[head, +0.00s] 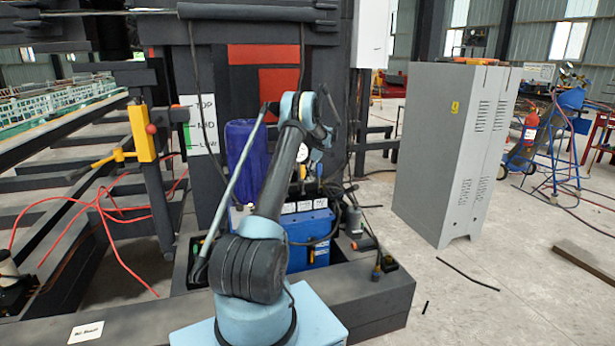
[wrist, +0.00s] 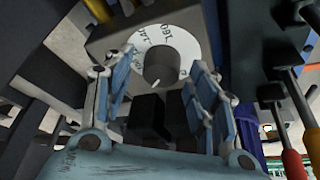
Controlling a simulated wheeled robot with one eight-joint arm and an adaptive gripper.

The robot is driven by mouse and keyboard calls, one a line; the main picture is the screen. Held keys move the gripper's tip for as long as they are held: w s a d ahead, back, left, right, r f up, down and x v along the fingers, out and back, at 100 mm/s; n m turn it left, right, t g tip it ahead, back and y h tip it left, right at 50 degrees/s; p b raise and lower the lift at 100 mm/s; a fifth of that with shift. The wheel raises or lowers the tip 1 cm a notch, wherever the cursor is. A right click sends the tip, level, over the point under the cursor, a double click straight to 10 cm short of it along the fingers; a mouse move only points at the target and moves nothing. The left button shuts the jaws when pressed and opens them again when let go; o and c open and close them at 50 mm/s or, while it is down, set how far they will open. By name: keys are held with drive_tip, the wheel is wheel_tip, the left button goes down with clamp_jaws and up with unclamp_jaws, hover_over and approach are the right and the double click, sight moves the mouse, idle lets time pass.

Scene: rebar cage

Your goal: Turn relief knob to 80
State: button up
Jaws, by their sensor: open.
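The relief knob (wrist: 160,66) is a dark round knob in the middle of a white dial (wrist: 182,42) with printed markings, on a dark grey block. My gripper (wrist: 160,78) is open, with one blue-grey finger to the left of the knob and one to the right in the wrist view. The knob appears between the fingers; contact cannot be told. In the head view my arm hides the knob and most of the gripper.
A blue power unit (head: 318,228) stands behind my arm, with a blue cylinder (head: 247,150) beside it. A tall grey cabinet (head: 440,150) stands right. In the wrist view, red and yellow handles (wrist: 293,163) hang close at right. Red hoses (head: 115,215) lie left.

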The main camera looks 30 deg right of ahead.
drive_tip(key=v, duration=1.1)
drive_tip(key=shift+r, duration=0.2)
drive_tip(key=shift+s+d, duration=0.1)
